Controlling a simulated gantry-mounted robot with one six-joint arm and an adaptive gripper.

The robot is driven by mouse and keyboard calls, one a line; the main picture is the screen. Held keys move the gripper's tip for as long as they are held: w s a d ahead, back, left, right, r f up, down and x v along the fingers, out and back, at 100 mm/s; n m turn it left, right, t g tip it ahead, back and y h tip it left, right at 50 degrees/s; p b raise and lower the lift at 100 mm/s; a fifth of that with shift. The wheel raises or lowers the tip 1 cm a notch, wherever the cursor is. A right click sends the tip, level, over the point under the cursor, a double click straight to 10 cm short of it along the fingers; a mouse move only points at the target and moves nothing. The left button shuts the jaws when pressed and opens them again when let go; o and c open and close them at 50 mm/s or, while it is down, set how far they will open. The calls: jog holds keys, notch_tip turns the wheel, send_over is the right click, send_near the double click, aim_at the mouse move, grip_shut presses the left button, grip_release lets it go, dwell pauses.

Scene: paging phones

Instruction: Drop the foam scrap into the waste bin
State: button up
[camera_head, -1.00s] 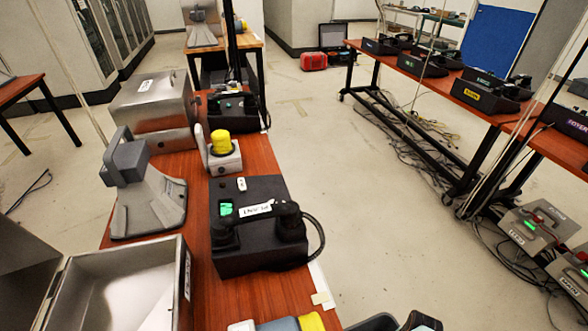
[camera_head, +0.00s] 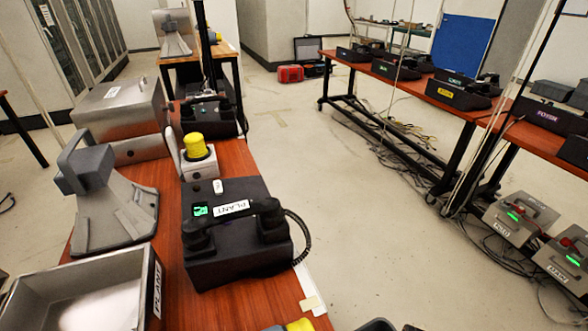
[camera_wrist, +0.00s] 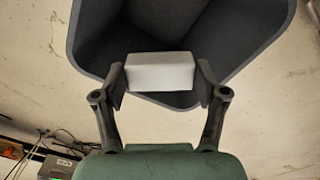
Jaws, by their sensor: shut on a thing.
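In the wrist view, my gripper (camera_wrist: 160,78) is shut on the foam scrap (camera_wrist: 160,73), a pale grey-white block held crosswise between the two fingers. The waste bin (camera_wrist: 84,35) is a dark grey, open-topped container beyond the fingers. The foam scrap appears over the bin's opening, near its lower wall in the picture. How high the scrap is above the bin cannot be told. The bin looks empty where its inside shows. My gripper and the foam scrap are not in the head view.
The wooden table (camera_head: 262,292) holds a black PLANT phone (camera_head: 237,235), a yellow-topped device (camera_head: 196,148) and a metal tray (camera_head: 150,290). A second table (camera_head: 470,112) with phones stands right. Cables (camera_head: 400,150) lie beneath it. Floor between the tables is mostly clear.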

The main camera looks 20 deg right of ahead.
jog(key=shift+r, duration=0.1)
jog(key=o, duration=0.8)
notch_tip(320, 180, up, 12)
dwell(0.4)
